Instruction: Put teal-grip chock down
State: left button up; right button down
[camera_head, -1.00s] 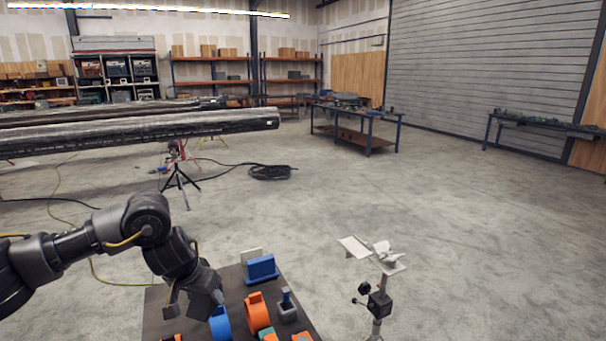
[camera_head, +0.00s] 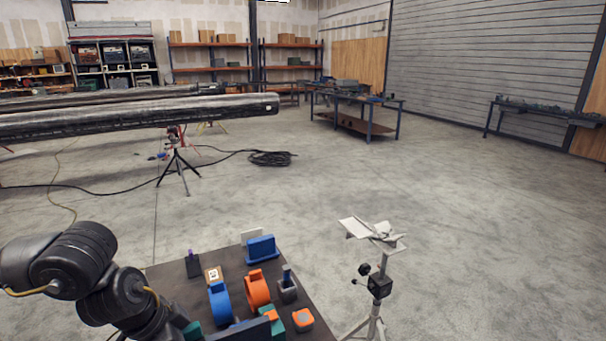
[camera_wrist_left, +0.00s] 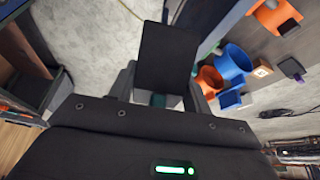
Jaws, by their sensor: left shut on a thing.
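The teal-grip chock is a dark flat-faced block (camera_wrist_left: 168,55) with a teal grip (camera_wrist_left: 157,100), seen in the left wrist view. My left gripper (camera_wrist_left: 160,98) is shut on the grip, and the dark block sticks out beyond the fingers. In the head view, a teal patch (camera_head: 192,331) and a dark slab (camera_head: 238,331) show at the bottom edge, beside my left wrist and over the near part of the dark table (camera_head: 165,273). The fingers are mostly hidden there. I cannot tell whether the chock touches the table. My right gripper is not in view.
On the table stand a blue ring holder (camera_head: 220,303), an orange ring holder (camera_head: 257,289), a blue block (camera_head: 262,249), a grey holder (camera_head: 287,289), a tagged block (camera_head: 213,275) and an orange-topped piece (camera_head: 303,319). A tripod stand (camera_head: 380,287) is to the right.

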pick_arm(q)
notch_tip(320, 180, down, 6)
jog(key=b, duration=0.5)
jog(key=shift+f, duration=0.25)
jog(key=shift+w+f, duration=0.1)
jog(key=s+f+n, duration=0.1)
jog(key=f+n, duration=0.1)
jog(key=f, duration=0.4)
jog(key=s+f+n+t+y, duration=0.1)
jog(key=s+f+n, duration=0.1)
jog(key=f, duration=0.5)
jog(key=shift+s+f+n+y, duration=0.3)
jog(key=shift+n, duration=0.2)
